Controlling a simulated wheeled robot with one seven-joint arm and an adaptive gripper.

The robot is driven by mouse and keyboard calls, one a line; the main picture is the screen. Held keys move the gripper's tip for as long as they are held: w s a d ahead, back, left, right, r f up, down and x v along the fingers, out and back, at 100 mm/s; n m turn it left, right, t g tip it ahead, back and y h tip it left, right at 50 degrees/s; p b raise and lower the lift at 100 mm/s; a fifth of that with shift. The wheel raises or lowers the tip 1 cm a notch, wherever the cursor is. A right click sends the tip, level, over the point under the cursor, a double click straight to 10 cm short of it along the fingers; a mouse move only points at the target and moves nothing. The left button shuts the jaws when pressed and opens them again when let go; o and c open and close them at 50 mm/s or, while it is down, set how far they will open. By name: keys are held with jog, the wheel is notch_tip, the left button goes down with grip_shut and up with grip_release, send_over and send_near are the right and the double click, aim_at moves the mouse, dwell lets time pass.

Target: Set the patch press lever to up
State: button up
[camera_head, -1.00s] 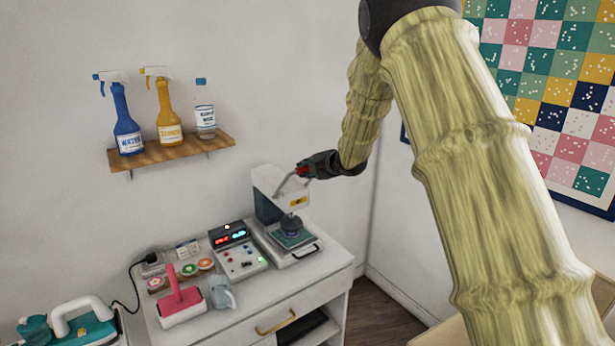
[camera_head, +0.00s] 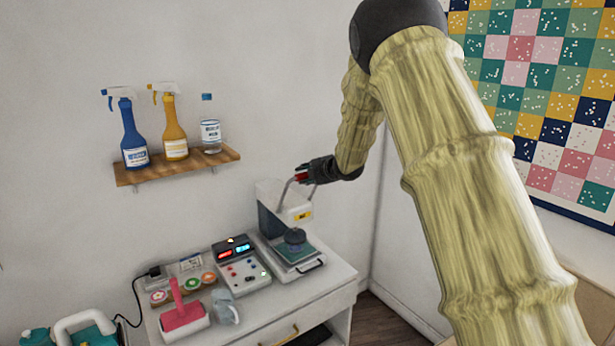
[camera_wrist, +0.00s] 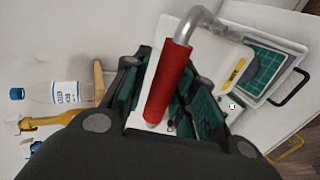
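The patch press (camera_head: 272,212) is a pale machine with a dark side, standing at the back right of the white cabinet. Its bent metal lever (camera_head: 287,190) rises steeply from the top and ends in a red grip. In the wrist view the red grip (camera_wrist: 168,85) lies between the fingers of my gripper (camera_wrist: 165,95). The fingers are spread, with a visible gap on the grip's left side; contact on the right side is unclear. In the head view my gripper (camera_head: 313,172) is at the lever's top, partly hiding the grip.
A control box (camera_head: 240,265) with lit displays stands left of the press. A pink lint roller (camera_head: 183,310) is at the front left. A wall shelf (camera_head: 180,168) carries two spray bottles and a clear bottle (camera_head: 210,130). My arm covers much of the right side.

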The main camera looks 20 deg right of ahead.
jog(key=shift+o, duration=1)
jog(key=shift+w+r, duration=0.1)
jog(key=shift+r, duration=0.05)
jog(key=v, duration=1.2)
